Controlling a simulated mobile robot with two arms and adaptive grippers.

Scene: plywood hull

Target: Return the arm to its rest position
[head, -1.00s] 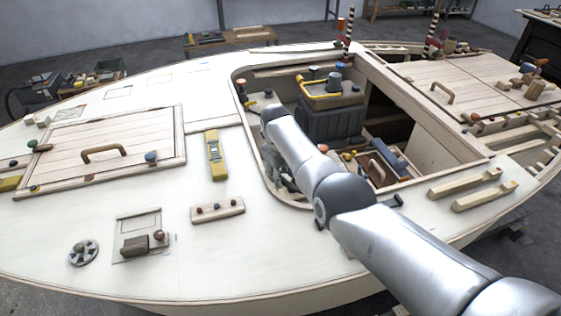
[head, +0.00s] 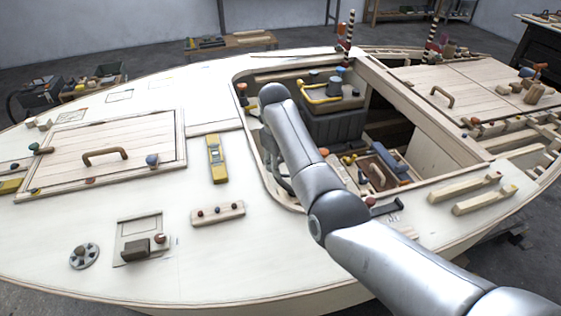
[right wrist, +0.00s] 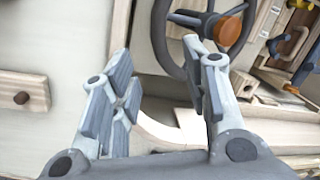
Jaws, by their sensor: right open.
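My right arm (head: 305,160) reaches from the lower right over the edge of the cockpit opening. My right gripper (right wrist: 162,95) shows clearly in the right wrist view, with its two grey padded fingers apart and nothing between them. In the head view it is mostly hidden behind my arm. My left gripper is in neither view.
A wooden strip with knobs (head: 218,213) lies on the deck left of my arm, beside a yellow tool (head: 216,158). A closed hatch (head: 125,135) is farther left. The cockpit holds a dark box (head: 335,128). Two wooden bars (head: 484,199) lie to the right.

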